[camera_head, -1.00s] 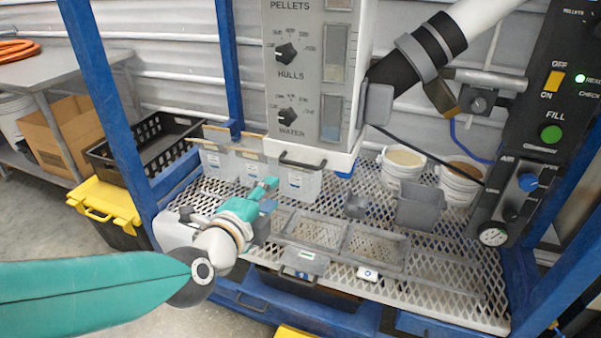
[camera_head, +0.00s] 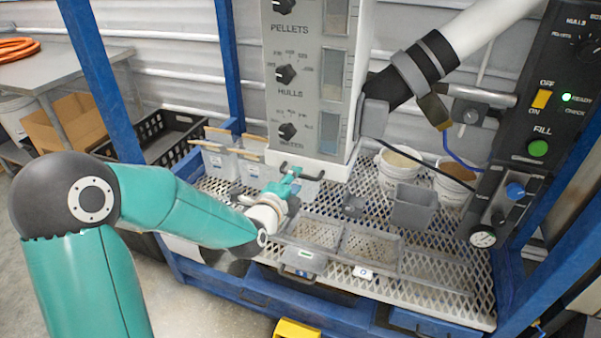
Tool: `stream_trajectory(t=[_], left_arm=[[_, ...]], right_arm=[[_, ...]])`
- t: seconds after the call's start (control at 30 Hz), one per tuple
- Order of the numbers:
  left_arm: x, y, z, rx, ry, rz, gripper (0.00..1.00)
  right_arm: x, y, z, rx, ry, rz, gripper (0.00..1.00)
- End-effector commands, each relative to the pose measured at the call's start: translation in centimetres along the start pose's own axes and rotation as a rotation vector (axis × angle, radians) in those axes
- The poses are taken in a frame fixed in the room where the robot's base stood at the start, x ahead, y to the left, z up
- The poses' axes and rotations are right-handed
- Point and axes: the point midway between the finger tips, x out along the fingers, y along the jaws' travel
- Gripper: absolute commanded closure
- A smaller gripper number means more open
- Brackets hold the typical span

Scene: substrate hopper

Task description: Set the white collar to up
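The white collar (camera_head: 330,168) is the pale block around the bottom of the grey hopper column, with a dark bar handle (camera_head: 312,178) on its front. My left gripper (camera_head: 291,179), with teal fingers, is right at this handle and overlaps its left part. The fingers are small here, and I cannot tell whether they are closed around the handle. My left forearm comes in from the left, below the hopper. My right gripper is not in view.
Below is a mesh deck (camera_head: 435,270) with clear trays (camera_head: 370,243). Clear bins (camera_head: 222,165) stand left of the collar. A grey cup (camera_head: 413,207) and white buckets (camera_head: 455,184) stand to the right. A blue post (camera_head: 98,80) rises at left.

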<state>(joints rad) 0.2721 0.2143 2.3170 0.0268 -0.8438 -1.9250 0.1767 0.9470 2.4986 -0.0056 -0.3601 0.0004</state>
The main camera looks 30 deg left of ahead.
Motion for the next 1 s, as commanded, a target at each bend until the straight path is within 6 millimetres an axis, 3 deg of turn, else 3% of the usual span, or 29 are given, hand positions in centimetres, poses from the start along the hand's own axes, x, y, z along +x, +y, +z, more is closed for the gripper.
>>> stream_trajectory(t=[0.2, 0.6, 0.63, 0.83, 1.0], left_arm=[[2.9, 0.0, 0.0, 0.000, 0.000, 0.002, 0.63], [3.7, 0.0, 0.0, 0.000, 0.000, 0.001, 0.63], [3.7, 0.0, 0.0, 0.000, 0.000, 0.001, 0.65], [3.6, 0.0, 0.0, 0.000, 0.000, 0.001, 0.98], [3.6, 0.1, 0.0, 0.000, 0.000, 0.002, 1.00]], right_arm=[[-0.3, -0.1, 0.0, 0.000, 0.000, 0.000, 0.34], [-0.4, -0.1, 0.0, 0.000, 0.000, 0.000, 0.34], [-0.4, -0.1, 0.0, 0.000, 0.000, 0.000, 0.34], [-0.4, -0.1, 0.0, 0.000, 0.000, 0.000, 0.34], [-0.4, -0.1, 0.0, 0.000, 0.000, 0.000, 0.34]])
